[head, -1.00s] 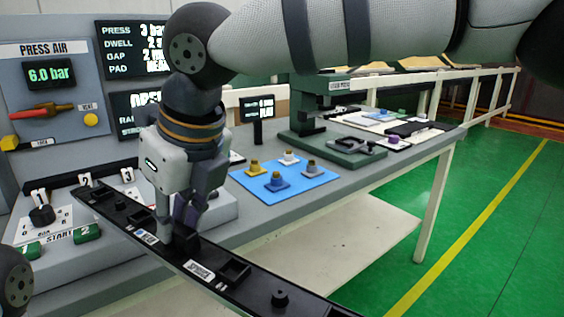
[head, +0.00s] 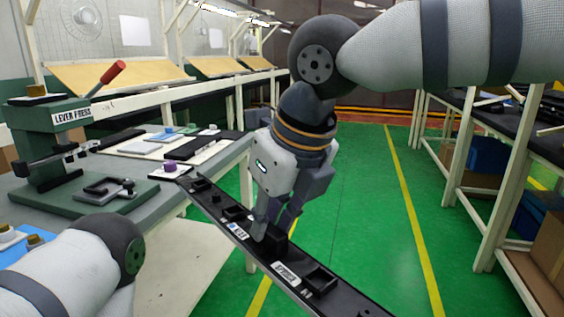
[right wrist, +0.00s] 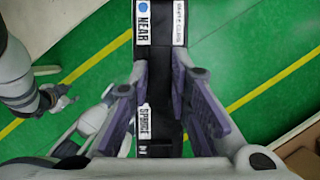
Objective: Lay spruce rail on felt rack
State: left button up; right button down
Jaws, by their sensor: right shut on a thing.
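The spruce rail (head: 320,280) is a long black strip with pockets, small posts and white labels, one seeming to read SPRUCE. It slants from the left middle to the bottom of the head view. My right gripper (head: 270,232) is shut on the rail's raised black middle part and holds it in the air over the green floor. In the right wrist view, the rail (right wrist: 160,55) runs between my right gripper's fingers (right wrist: 160,85), with a NEAR label. A small blurred gripper at the left of that view (right wrist: 56,98) seems to be my left one; its jaws are unclear. I cannot pick out the felt rack for sure.
A grey bench (head: 165,200) with a green lever press (head: 60,145) stands at left. A shelved table with a dark top (head: 490,115) stands at right, with boxes below. Green floor with yellow lines lies open between them.

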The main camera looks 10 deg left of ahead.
aim_at(181, 136)
jog(key=i+l, duration=0.1)
jog(key=i, duration=0.55)
jog(key=i+l+u, duration=0.1)
jog(key=i, duration=0.55)
jog(key=i+l, duration=0.2)
jog(key=i, duration=0.4)
jog(key=i+u, duration=0.3)
jog(key=u, duration=0.15)
jog(key=i+u, duration=0.4)
jog(key=i+l+u, duration=0.15)
jog(key=u, duration=0.3)
jog(key=i+l+u, duration=0.2)
jog(key=u, duration=0.2)
jog(key=i+l+u, duration=0.3)
jog(key=u, duration=0.15)
jog(key=i+l+u, duration=0.2)
jog(key=l+u, duration=0.25)
